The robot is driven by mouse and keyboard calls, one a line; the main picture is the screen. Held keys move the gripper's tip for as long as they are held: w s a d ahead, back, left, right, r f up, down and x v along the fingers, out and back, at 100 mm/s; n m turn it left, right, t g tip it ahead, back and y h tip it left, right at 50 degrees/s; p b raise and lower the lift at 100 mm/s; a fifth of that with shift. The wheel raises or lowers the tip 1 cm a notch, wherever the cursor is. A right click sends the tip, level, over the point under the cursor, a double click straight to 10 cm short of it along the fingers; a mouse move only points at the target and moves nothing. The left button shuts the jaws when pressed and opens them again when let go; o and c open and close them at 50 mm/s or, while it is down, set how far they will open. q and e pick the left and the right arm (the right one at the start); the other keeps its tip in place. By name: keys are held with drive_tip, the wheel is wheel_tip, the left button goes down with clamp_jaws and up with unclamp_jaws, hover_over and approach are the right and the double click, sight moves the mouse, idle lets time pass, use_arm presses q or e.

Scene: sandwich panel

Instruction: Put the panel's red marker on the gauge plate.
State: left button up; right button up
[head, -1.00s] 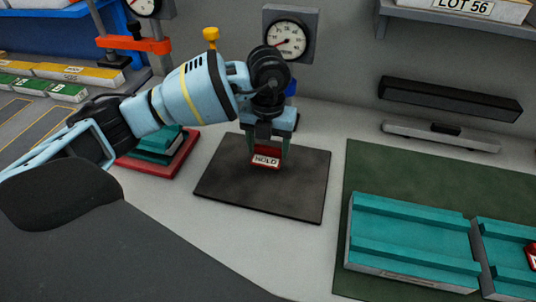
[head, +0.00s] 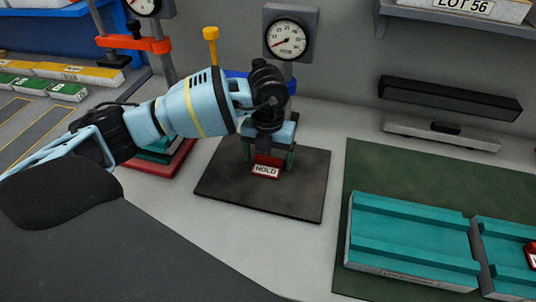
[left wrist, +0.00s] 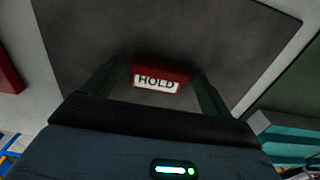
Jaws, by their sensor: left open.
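The red marker with a white HOLD label (head: 266,170) rests on the dark square gauge plate (head: 307,190), which lies on the counter below a round gauge. In the left wrist view the marker (left wrist: 160,78) sits between my fingers, with a gap on each side, over the dark plate (left wrist: 85,40). My left gripper (head: 268,160) is open around the marker, pointing down at the plate. Teal panels (head: 410,238) lie on a green mat at the right; a second red piece (head: 531,256) sits on one, cut by the picture edge. My right gripper is not in view.
The round gauge (head: 287,39) stands behind the plate. A red tray (head: 178,163) with teal pieces is left of the plate, partly behind my arm. A black bar (head: 450,98) is at the back right. Bare counter separates the plate from the green mat (head: 355,165).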

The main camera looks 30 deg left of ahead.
sight(268, 159)
use_arm(q)
wheel_tip(268, 159, up, 12)
drive_tip(key=shift+r+p, duration=0.2)
drive_tip(key=shift+p, duration=0.1)
idle(0.6)
drive_tip(key=shift+f, duration=0.1)
